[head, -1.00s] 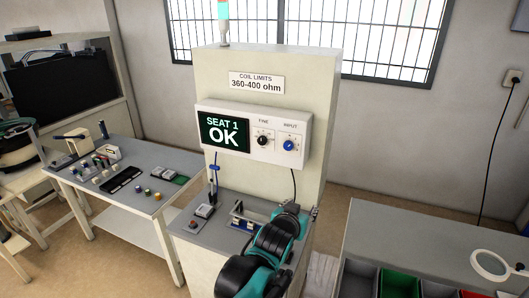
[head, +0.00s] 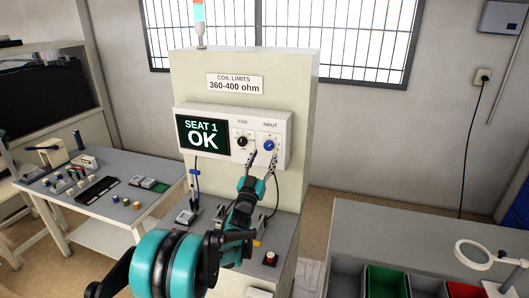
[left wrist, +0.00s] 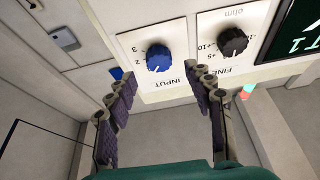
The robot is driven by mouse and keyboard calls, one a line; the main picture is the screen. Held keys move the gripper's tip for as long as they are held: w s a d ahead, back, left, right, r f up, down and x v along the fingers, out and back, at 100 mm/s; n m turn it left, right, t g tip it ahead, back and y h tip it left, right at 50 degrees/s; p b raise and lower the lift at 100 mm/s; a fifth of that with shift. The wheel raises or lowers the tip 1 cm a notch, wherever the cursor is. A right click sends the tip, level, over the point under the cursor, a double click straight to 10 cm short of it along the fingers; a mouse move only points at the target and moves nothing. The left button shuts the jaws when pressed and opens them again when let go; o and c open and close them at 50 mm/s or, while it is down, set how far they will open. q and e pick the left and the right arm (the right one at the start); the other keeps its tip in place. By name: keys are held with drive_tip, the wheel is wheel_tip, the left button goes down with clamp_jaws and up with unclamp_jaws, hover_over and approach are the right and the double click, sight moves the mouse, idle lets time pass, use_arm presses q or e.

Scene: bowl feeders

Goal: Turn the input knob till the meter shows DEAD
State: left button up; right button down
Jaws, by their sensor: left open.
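The meter box (head: 190,112) is mounted on the cream cabinet. Its dark screen (head: 202,135) reads "SEAT 1 OK". The blue input knob (head: 269,146) is at the right of the panel, and the black fine knob (head: 242,141) is left of it. My left gripper (head: 262,158) is open just below the input knob. In the left wrist view the blue knob (left wrist: 158,60) lies beyond the spread fingers (left wrist: 162,92), apart from them, and the black knob (left wrist: 232,42) is to its right. My right gripper is not in view.
A "COIL LIMITS 360-400 ohm" label (head: 236,85) is above the meter. The cabinet's ledge below holds a red button (head: 270,257) and small fixtures. A parts table (head: 95,190) stands at left; a bench with bins (head: 388,278) and a magnifier (head: 474,253) is at right.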

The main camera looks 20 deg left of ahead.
sight(268, 146)
use_arm(q)
drive_tip(key=shift+b+x, duration=0.35)
drive_tip(key=shift+x, duration=1.8)
drive_tip(key=c, duration=1.2)
drive_tip(key=shift+o, duration=0.2)
drive_tip(key=shift+m, duration=0.4)
drive_tip(key=m+h, duration=0.1)
drive_tip(key=m, duration=0.2)
drive_tip(key=m+g+h+p, duration=0.1)
drive_tip(key=m+h, duration=0.1)
drive_tip(key=shift+a+m, duration=0.1)
drive_tip(key=shift+m, duration=0.3)
drive_tip(key=shift+m+g+h+p, duration=0.6)
drive_tip(key=shift+m+h+p, duration=0.3)
drive_tip(key=shift+m, duration=1.5)
